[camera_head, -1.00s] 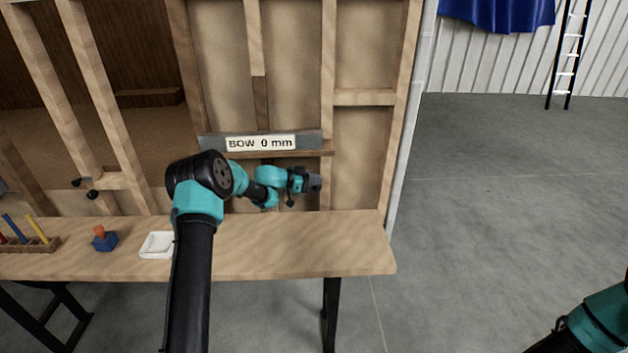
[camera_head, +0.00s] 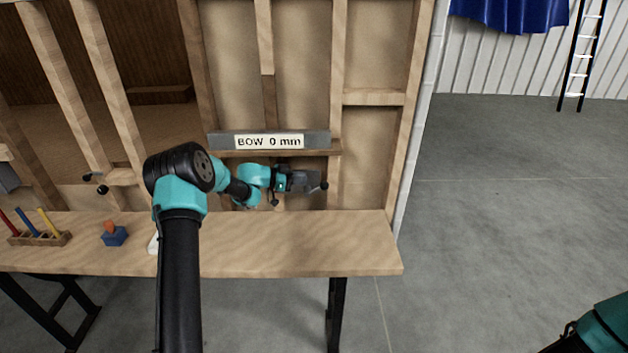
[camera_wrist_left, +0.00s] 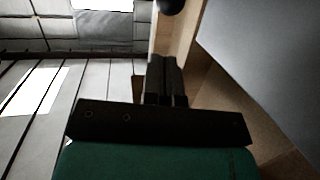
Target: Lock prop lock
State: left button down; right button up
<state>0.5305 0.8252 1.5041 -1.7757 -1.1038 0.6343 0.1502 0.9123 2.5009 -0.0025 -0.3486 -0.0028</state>
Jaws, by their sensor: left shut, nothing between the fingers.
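A small grey plate (camera_head: 305,182) with a black knob (camera_head: 324,186) at its right end sits on the wall frame below the bow gauge. Another dark knob (camera_head: 275,203) hangs lower left of it. I cannot tell which part is the prop lock. My left gripper (camera_head: 288,184) is just left of the plate, partly overlapping it in the head view. In the left wrist view its fingers (camera_wrist_left: 166,80) are shut and empty, with a black rounded end (camera_wrist_left: 172,5) beyond and a grey surface (camera_wrist_left: 265,45) to the right. My right gripper is out of view.
The gauge strip (camera_head: 269,142) reads "BOW 0 mm". The wooden bench (camera_head: 300,245) holds a rack of coloured sticks (camera_head: 40,238), a blue block with an orange top (camera_head: 114,234) and a mostly hidden white tray (camera_head: 153,243). Its right half is clear.

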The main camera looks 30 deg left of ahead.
pick_arm(q)
jog(key=v, duration=0.9)
jog(key=shift+r, duration=0.1)
